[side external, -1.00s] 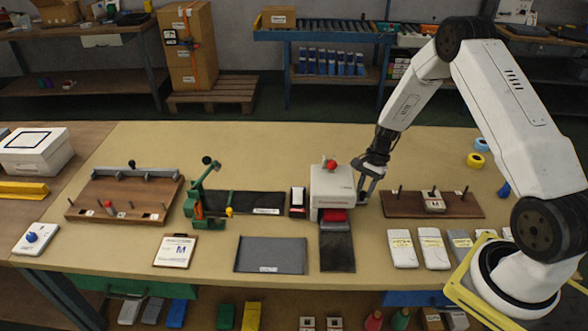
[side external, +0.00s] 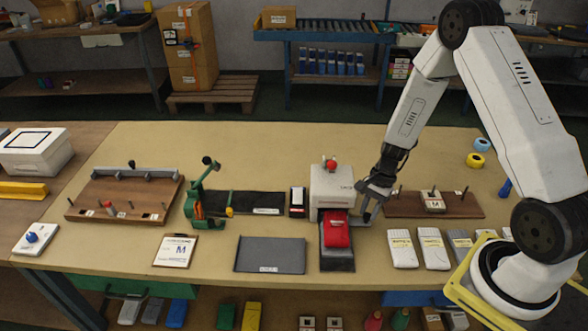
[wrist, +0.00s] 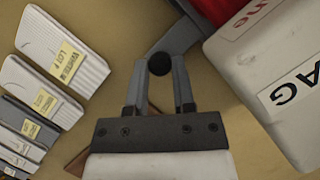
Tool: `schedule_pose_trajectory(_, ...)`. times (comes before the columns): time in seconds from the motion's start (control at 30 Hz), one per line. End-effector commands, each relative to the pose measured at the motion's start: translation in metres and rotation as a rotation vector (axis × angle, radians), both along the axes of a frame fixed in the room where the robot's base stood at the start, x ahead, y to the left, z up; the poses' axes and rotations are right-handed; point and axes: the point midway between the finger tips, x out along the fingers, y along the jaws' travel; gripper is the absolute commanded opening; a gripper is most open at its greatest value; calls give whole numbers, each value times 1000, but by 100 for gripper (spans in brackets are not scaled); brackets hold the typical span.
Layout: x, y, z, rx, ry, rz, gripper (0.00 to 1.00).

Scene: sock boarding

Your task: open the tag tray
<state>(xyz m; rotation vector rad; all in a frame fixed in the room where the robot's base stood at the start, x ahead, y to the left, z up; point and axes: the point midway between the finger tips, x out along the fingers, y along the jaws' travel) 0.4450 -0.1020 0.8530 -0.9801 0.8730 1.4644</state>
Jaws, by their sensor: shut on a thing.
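The tag tray (side external: 336,230) is a red drawer sticking out from the front of a white box (side external: 331,185) with a red knob on top. In the wrist view the box (wrist: 275,80) shows a TAG label, and red (wrist: 222,6) shows at the top edge. A grey arm (wrist: 182,36) with a round black knob (wrist: 159,64) comes from the tray's side. My gripper (side external: 368,213) is right of the tray. In the wrist view my gripper (wrist: 160,72) has its fingers shut around the black knob.
A dark mat (side external: 338,261) lies under the tray. White labelled packs (side external: 401,249) lie to the right, and a wooden peg board (side external: 465,206) stands behind them. A grey mat (side external: 270,255) lies to the left.

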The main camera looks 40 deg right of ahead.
Motion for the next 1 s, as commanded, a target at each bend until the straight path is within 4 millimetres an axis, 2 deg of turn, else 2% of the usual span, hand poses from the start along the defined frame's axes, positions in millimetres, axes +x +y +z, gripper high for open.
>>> schedule_pose_trajectory(0.03,-5,7,0,4,3,1,0)
schedule_pose_trajectory(0.2,-16,17,1,3,2,1,0)
schedule_pose_trajectory(0.57,-18,19,0,1,1,0,0)
schedule_pose_trajectory(0.6,-18,18,0,1,1,0,44)
schedule_pose_trajectory(0.67,-18,18,0,1,1,0,63)
schedule_pose_trajectory(0.7,-18,18,0,1,1,0,67)
schedule_pose_trajectory(1.0,-18,18,0,0,1,0,67)
